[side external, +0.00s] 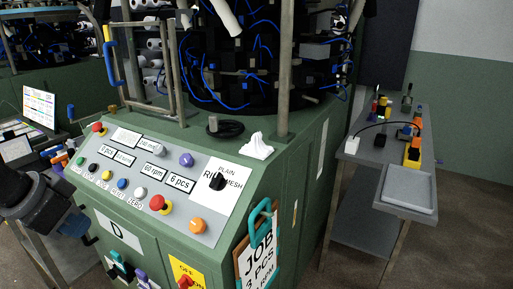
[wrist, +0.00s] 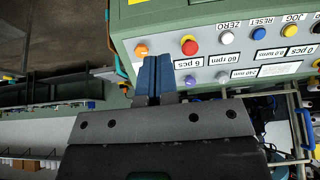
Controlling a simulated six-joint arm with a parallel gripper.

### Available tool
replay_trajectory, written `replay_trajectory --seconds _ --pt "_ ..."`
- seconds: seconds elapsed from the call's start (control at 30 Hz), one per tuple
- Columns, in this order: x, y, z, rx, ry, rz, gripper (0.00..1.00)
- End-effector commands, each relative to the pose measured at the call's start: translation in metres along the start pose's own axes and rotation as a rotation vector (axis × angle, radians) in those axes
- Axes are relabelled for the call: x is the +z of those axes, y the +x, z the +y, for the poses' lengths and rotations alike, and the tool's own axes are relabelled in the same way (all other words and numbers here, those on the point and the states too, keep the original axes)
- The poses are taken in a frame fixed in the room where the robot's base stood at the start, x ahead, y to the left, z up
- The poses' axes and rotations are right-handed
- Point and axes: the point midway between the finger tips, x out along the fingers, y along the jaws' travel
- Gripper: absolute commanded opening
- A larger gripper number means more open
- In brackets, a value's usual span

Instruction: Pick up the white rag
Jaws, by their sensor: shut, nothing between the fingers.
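The white rag (side external: 257,146) is a small crumpled heap in the side external view. It lies on the green machine's top ledge, above the right end of the sloped control panel. I cannot make it out in the wrist view. My gripper (wrist: 155,62) shows in the wrist view with its two blue fingers together and nothing between them. In the side external view my wrist is at the left edge, left of the panel and well away from the rag.
The sloped control panel (side external: 205,221) carries several buttons and labels. A black handwheel (side external: 225,127) and metal posts stand near the rag. A clipboard (side external: 256,250) hangs at the panel's right. A grey side table (side external: 363,157) with a tray (side external: 406,209) stands at right.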

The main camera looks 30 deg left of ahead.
Motion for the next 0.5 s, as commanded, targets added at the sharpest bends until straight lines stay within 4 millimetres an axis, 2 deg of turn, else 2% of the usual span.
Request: replay_trajectory --seconds 0.07,0.5 --pt "0.0 0.0 0.0 0.0 0.0 0.0 0.06" --pt "0.0 0.0 0.0 0.0 0.0 0.0 0.47"
